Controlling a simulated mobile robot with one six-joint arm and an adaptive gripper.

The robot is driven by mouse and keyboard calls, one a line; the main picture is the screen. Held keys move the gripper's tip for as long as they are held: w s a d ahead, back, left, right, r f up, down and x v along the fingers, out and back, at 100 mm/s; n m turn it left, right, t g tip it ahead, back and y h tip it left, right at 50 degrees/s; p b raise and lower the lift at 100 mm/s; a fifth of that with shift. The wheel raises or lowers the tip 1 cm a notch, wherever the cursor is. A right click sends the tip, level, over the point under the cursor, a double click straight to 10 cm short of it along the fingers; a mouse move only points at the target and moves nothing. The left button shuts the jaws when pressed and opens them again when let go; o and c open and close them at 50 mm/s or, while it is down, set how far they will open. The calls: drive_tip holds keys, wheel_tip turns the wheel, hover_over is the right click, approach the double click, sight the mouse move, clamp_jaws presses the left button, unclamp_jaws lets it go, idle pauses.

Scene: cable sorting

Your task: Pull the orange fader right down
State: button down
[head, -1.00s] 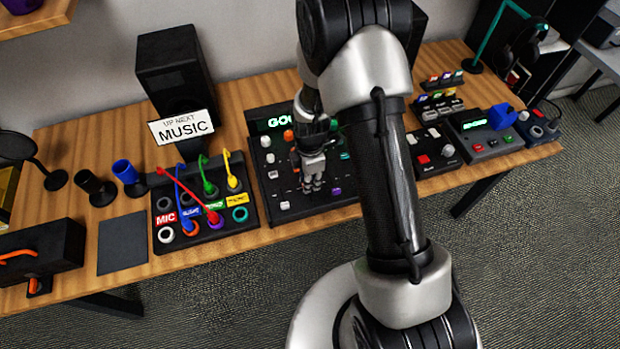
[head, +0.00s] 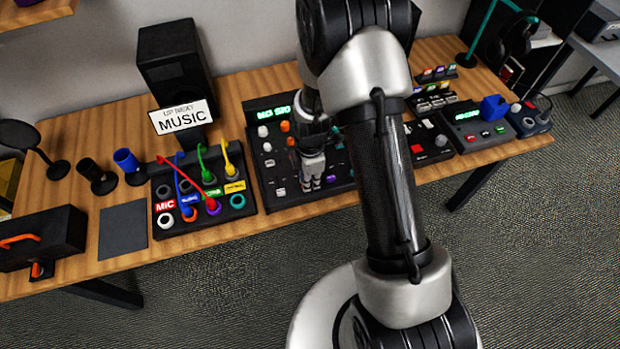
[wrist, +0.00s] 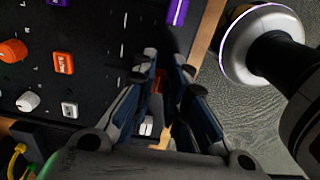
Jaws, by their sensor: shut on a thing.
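The orange fader (wrist: 157,80) shows as a small orange patch between my fingers in the wrist view; most of it is hidden by them. My gripper (wrist: 168,62) is shut on it, fingers pointing onto the black mixer panel (wrist: 105,20). In the head view my gripper (head: 312,183) is over the front part of the mixer (head: 268,195), and the fader cannot be made out there. A white fader cap (wrist: 146,126) sits close beside the fingers in the wrist view.
An orange knob (wrist: 12,51), an orange button (wrist: 62,62) and a purple cap (wrist: 177,12) are on the same panel. The patch box (head: 160,180) with colored cables stands left of the mixer. A green-lit display (head: 272,113) is at the mixer's back.

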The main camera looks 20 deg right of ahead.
drive_tip(key=c, duration=1.6)
unclamp_jaws()
drive_tip(key=shift+w, duration=0.1)
wheel_tip(320, 180, up, 12)
drive_tip(key=s+r+m+t, duration=0.1)
drive_tip(key=s+r+m, duration=0.3)
drive_tip(key=r, duration=0.4)
drive_tip(key=s+r+m+t, duration=0.1)
drive_tip(key=s+r+m, duration=0.3)
drive_tip(key=r, duration=0.4)
drive_tip(key=s+r+m+t, duration=0.1)
drive_tip(key=s+r+m, duration=0.2)
drive_tip(key=s+m, duration=0.2)
drive_tip(key=s+r+m+t, duration=0.1)
drive_tip(key=s+r+m, duration=0.2)
drive_tip(key=s+m, duration=0.2)
drive_tip(key=s+a, duration=0.1)
drive_tip(key=s, duration=0.2)
drive_tip(key=shift+s+t, duration=0.2)
drive_tip(key=shift+t, duration=0.1)
